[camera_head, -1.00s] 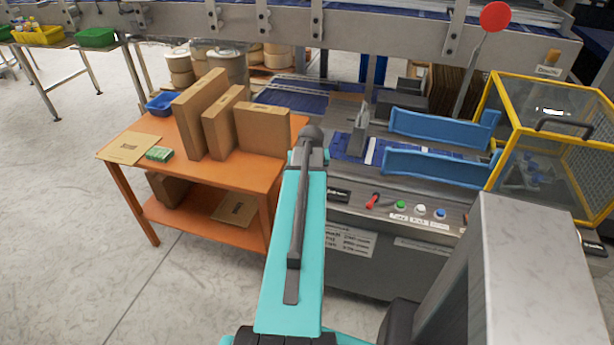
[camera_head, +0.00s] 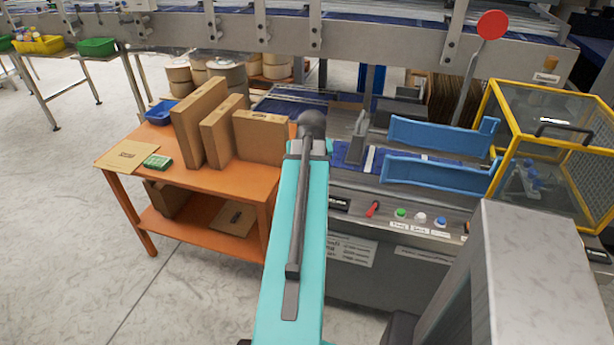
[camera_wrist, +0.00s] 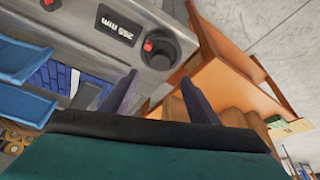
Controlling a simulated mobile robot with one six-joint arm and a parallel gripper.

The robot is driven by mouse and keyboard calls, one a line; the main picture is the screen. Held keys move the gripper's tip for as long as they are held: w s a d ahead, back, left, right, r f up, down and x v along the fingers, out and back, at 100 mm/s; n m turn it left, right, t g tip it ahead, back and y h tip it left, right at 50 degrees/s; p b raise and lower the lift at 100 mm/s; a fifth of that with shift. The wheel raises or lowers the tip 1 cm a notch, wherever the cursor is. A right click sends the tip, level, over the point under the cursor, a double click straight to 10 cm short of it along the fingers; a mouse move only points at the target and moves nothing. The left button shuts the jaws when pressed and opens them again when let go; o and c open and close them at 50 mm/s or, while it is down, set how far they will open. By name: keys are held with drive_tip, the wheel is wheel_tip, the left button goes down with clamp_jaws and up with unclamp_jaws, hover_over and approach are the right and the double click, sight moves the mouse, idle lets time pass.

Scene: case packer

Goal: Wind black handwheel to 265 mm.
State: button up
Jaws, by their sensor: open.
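The black handwheel (camera_wrist: 172,52) shows in the wrist view as a dark round knob with a red spot on its rim, on the grey machine face. Beside it is a black display (camera_wrist: 118,26) with pale characters, seen upside down and too small to read surely. My gripper (camera_wrist: 158,79) is open and empty. Its two fingers point toward the handwheel, which appears beyond the fingertips, apart from them. In the head view my arm hides the handwheel and the gripper; a black display (camera_head: 338,203) shows just right of the arm.
An orange table (camera_head: 225,182) with upright cartons (camera_head: 200,122) stands left of my arm. The machine panel has a red switch (camera_head: 373,208) and several buttons. Blue guide rails (camera_head: 440,135) and a yellow-framed guard (camera_head: 550,140) lie to the right. Clear floor is at left.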

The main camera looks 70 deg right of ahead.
drive_tip(key=shift+v, duration=1.8)
